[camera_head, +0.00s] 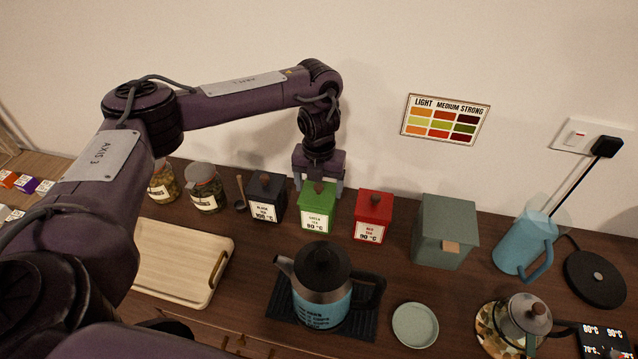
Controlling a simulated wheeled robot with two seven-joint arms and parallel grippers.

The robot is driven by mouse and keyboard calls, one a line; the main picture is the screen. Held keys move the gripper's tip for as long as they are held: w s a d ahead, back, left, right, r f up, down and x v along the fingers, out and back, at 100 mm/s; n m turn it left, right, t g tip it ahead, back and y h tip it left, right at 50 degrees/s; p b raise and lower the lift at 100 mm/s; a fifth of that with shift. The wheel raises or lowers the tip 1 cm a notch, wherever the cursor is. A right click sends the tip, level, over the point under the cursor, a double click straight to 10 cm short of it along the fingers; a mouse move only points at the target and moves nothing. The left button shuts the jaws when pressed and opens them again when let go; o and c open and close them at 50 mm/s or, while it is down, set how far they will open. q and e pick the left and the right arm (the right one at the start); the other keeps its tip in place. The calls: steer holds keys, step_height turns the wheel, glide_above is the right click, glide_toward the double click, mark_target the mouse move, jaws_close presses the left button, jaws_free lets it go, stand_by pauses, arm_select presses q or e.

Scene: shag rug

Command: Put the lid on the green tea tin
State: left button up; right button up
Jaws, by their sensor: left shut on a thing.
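The green tea tin (314,217) stands upright between the black tin and the red tin at the back of the counter. Its green lid (318,196), with a dark knob, is at the top of the tin. I cannot tell whether the lid is fully seated or slightly above the rim. My left gripper (319,187) reaches down from behind and above, its two fingers on either side of the lid, shut on it. The gripper body hides part of the lid's back. My right gripper is not in view.
A black tin (266,203) and a red tin (372,219) stand close on either side. A grey-green box (444,236) is farther right. A kettle (321,299) stands in front on a dark mat. A wooden board (172,263) lies left, with glass jars (205,187) behind.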

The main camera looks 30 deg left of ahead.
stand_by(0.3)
arm_select(q)
steer(key=o, duration=1)
steer(key=shift+r+p, duration=1.45)
steer(key=shift+r, duration=0.3)
steer(key=shift+r+p, duration=1.8)
jaws_close()
